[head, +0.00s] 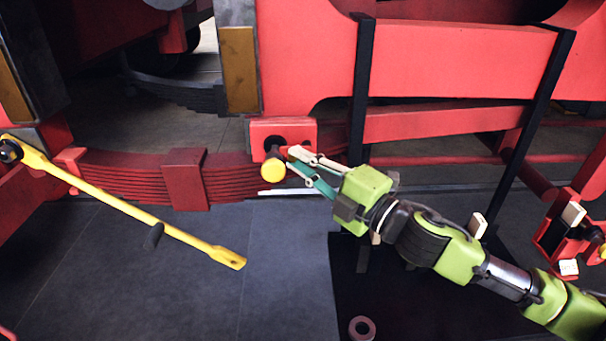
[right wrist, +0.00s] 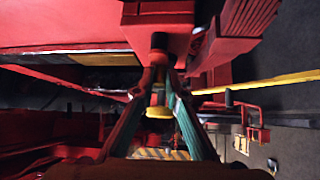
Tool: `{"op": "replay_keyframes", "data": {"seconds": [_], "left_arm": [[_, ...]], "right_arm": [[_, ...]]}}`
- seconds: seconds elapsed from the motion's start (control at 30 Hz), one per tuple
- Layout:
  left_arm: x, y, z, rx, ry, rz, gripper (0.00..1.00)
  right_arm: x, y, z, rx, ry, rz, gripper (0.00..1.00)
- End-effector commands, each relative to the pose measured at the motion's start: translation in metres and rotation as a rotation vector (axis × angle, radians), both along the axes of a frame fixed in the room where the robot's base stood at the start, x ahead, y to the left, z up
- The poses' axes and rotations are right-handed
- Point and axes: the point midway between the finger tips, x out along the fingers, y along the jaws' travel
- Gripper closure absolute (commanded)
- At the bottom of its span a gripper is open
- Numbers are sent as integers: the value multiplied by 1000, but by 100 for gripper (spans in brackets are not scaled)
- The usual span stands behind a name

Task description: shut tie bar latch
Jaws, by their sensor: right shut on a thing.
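A red bracket (head: 300,128) with a dark opening sits at the end of the red leaf spring. A yellow round-ended knob (head: 273,170) hangs just below it, and it also shows between the fingers in the right wrist view (right wrist: 159,112). I take it as the latch handle. My right gripper (head: 293,160) reaches in from the right and is shut at the knob's dark stem; the fingers hide the exact contact. A long yellow bar (head: 150,217), probably the tie bar, slants down from a pivot at left, its free end away from the bracket. My left gripper is not in view.
The red leaf spring (head: 130,175) runs left of the bracket. Black upright straps (head: 361,90) cross the red frame behind my right arm. A dark mat (head: 400,315) with a small ring (head: 362,328) lies below. The floor under the yellow bar is clear.

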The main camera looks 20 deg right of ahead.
Motion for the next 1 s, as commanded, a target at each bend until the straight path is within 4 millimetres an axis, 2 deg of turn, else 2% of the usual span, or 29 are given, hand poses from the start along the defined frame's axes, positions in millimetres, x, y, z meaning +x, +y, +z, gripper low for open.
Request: {"op": "replay_keyframes", "data": {"seconds": [0.03, 0.37, 0.4, 0.47, 0.83, 1.0], "left_arm": [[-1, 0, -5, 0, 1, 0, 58], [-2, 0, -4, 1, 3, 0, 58], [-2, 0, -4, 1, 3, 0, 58], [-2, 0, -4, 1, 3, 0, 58], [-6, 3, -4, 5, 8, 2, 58], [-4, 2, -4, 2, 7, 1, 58]], "right_arm": [[1, -1, -1, 12, -4, -3, 100], [1, -1, 3, 19, -6, -3, 100], [1, -2, 3, 18, -7, -3, 85], [1, -1, 3, 18, -7, -3, 71], [0, -1, 1, 18, -5, -1, 71], [-7, -5, -1, 18, -3, -2, 71]]}}
